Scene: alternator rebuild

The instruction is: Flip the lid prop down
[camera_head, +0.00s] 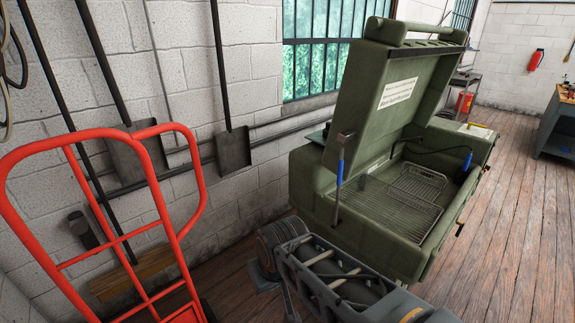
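The green parts washer (385,240) stands right of centre with its lid (380,110) raised and tilted back. The lid prop (341,165) is a thin upright rod with a blue grip at the tub's near left corner. Its top reaches a brownish end piece at the lid's near side edge; I cannot tell whether they touch. My grey arm (335,280) lies low at the bottom centre, in front of the washer. My gripper (270,277) seems to be at its left end, low and apart from the prop. Its fingers are too unclear to judge their opening.
Wire baskets (415,190) lie in the washer's tub, with a dark bent hose and another blue-handled piece (467,161) at the right. A red hand truck (170,235) stands at the left. Shovels lean on the brick wall. The wooden floor (515,240) at the right is clear.

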